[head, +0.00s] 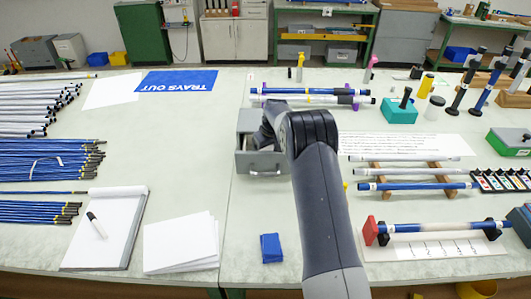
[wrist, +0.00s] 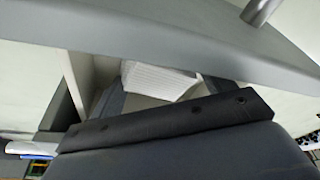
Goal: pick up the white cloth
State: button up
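The white cloth (wrist: 160,82) lies inside a grey open-topped drawer, seen in the wrist view. In the head view, the cloth is hidden by my arm and the drawer's walls. The grey drawer unit (head: 262,165) stands on the table, pulled open toward the near side. My gripper (wrist: 168,92) points down into the drawer, with its dark bar crossing the wrist view. Its fingers show partly, apart, on either side of the cloth. Their tips are hidden, and I cannot see whether they touch the cloth.
The drawer front (wrist: 150,45) and its handle (wrist: 262,10) are close to my gripper. A blue folded cloth (head: 271,248) lies nearer on the table. Rods on a rack (head: 415,185) are to the right; a notepad (head: 108,230) is to the left.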

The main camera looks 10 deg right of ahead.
jog(key=c, duration=0.3)
jog(key=shift+s+r, duration=0.1)
jog(key=shift+r, duration=0.05)
jog(key=shift+s+r+b, duration=0.1)
jog(key=shift+r+b, duration=0.05)
jog(key=shift+b, duration=0.25)
notch_tip(320, 180, up, 11)
jog(key=s+a+b, duration=0.1)
jog(key=s+b, duration=0.1)
jog(key=s, duration=0.4)
jog(key=s+a+b, duration=0.1)
jog(key=s+b, duration=0.1)
jog(key=s, duration=0.5)
jog(key=s+a+b, duration=0.2)
jog(key=s, duration=0.4)
jog(key=shift+s, duration=0.15)
